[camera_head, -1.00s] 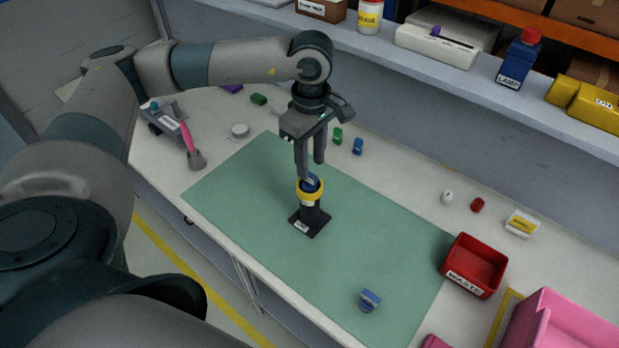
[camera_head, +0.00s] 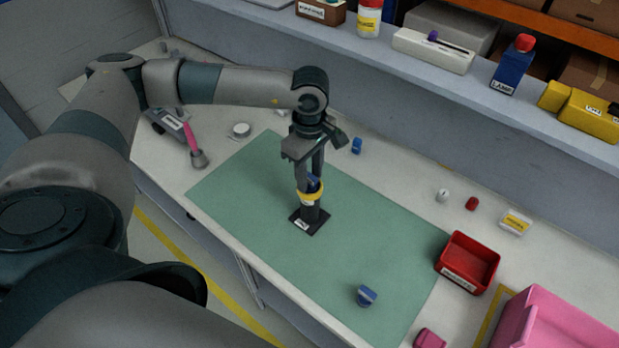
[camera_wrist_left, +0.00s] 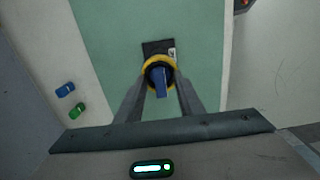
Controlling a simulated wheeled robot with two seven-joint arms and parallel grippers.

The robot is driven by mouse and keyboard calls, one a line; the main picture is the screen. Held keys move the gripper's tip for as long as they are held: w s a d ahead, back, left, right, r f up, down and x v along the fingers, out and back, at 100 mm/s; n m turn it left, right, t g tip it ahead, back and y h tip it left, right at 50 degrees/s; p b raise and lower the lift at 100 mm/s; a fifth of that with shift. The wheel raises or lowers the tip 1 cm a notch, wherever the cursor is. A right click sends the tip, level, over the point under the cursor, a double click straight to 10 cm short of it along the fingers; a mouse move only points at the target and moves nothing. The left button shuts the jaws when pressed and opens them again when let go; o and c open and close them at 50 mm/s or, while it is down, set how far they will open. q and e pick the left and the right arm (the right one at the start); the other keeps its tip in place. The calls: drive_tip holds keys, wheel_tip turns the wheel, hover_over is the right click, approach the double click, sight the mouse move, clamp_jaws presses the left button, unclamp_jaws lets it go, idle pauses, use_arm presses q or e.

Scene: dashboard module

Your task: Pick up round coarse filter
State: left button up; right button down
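A black fixture (camera_head: 309,217) with a square base, a yellow ring (camera_head: 311,194) and a blue finned cap (camera_head: 313,182) stands upright on the green mat. My left gripper (camera_head: 310,181) points down over it, its fingers on either side of the blue cap. The left wrist view shows the blue cap (camera_wrist_left: 160,79) between the spread fingers (camera_wrist_left: 163,92), with gaps beside its fin, so the gripper looks open. I cannot tell for certain which part is the round coarse filter; another blue round part (camera_head: 366,295) lies near the mat's front right. My right gripper is out of view.
A red bin (camera_head: 468,262) and a pink bin (camera_head: 556,325) stand at the right. A pink-handled brush (camera_head: 194,145) and a white round item (camera_head: 239,130) lie at the left. A shelf (camera_head: 440,80) runs along the back.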

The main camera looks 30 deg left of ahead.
use_arm(q)
drive_tip(key=shift+f, duration=0.25)
clamp_jaws()
drive_tip(key=shift+r, duration=0.1)
idle(0.3)
